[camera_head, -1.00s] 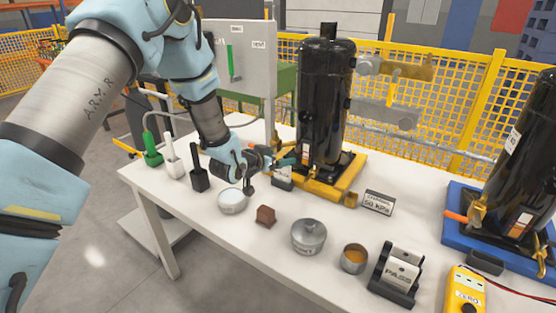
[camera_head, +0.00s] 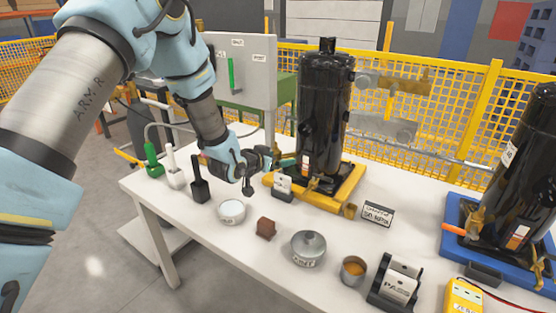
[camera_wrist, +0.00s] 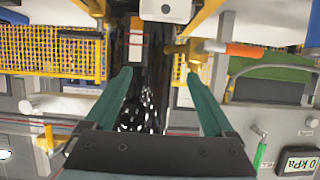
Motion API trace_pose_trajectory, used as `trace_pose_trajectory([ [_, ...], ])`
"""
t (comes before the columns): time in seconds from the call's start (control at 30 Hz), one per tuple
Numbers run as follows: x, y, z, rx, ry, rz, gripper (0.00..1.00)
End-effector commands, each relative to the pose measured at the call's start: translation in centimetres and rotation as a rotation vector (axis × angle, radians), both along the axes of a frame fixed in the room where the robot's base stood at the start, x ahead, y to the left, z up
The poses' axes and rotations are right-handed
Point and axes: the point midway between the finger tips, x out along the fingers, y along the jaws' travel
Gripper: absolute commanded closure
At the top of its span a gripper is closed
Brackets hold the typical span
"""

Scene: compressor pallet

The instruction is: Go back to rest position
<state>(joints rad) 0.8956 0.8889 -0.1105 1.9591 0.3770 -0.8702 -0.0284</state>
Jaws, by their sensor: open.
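My gripper (camera_head: 285,162) is over the white table, close to the lower left side of the black compressor (camera_head: 324,110) on the yellow pallet (camera_head: 335,195). In the wrist view its two green fingers (camera_wrist: 159,78) are spread wide with nothing held between them. Dark compressor parts show beyond the fingers; I cannot tell whether a finger touches them. My arm reaches in from the upper left, bent down to the table.
Green, white and black bottle-like tools stand along the table's left. A white tin (camera_head: 231,212), brown block (camera_head: 266,229), grey lidded tin (camera_head: 308,249), small cup (camera_head: 353,271) and PASS stand (camera_head: 397,281) line the front. A second compressor (camera_head: 520,165) stands right. Yellow fence (camera_head: 430,100) lies behind.

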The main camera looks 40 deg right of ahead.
Motion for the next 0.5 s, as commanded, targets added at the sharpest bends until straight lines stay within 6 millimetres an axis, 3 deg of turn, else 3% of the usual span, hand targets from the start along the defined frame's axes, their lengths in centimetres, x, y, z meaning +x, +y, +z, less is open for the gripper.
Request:
trace_pose_trajectory([
  [0.37,0.0,0.0,0.0,0.000,0.000,0.000,0.12],
  [0.5,1.5,1.4,0.4,0.026,0.002,0.034,0.12],
])
